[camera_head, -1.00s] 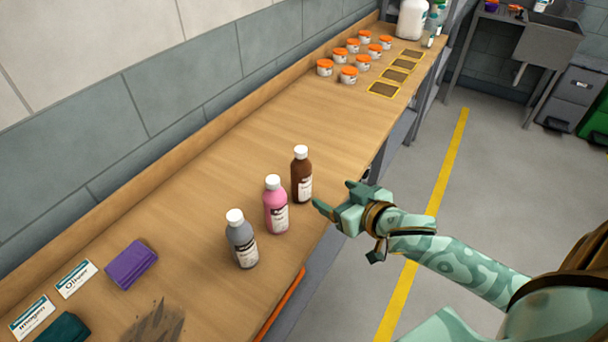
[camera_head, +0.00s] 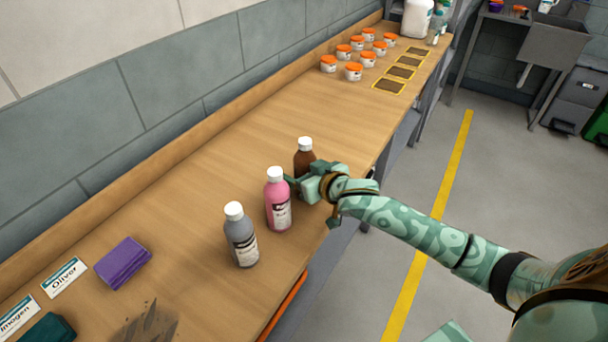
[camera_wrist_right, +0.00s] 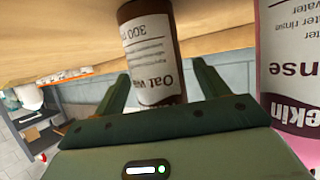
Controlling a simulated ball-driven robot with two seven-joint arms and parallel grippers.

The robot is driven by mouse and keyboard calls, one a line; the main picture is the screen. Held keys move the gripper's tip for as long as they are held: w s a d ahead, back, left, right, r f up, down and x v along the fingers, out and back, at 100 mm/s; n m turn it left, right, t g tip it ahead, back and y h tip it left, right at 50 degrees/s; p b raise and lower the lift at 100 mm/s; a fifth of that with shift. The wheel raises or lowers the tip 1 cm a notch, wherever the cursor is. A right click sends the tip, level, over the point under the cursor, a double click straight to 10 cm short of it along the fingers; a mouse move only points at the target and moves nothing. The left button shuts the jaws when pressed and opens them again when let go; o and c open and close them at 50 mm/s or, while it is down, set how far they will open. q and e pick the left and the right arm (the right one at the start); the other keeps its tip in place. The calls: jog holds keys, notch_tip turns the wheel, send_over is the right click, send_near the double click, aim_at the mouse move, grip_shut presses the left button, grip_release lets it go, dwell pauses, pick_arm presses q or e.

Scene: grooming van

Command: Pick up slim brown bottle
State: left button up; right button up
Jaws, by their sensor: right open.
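The slim brown bottle (camera_head: 304,152) with a white cap stands upright on the wooden bench, its lower part hidden behind my right gripper (camera_head: 302,182) in the head view. In the right wrist view, the brown bottle (camera_wrist_right: 152,50) with its white label stands between the two green fingers of my right gripper (camera_wrist_right: 160,90), which are open on either side of it. A gap shows between fingers and bottle. My left gripper is not in view.
A pink bottle (camera_head: 277,202) stands close beside my right gripper; it also fills the right side of the wrist view (camera_wrist_right: 290,65). A grey bottle (camera_head: 240,238) stands nearer. A purple folded cloth (camera_head: 122,262) lies to the left. Several orange-lidded jars (camera_head: 353,72) stand far back. The bench middle is clear.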

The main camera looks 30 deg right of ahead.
jog(key=shift+s+r, duration=0.1)
jog(key=shift+c, duration=0.6)
jog(key=c, duration=1)
jog(key=shift+c, duration=0.7)
jog(key=shift+r, duration=0.1)
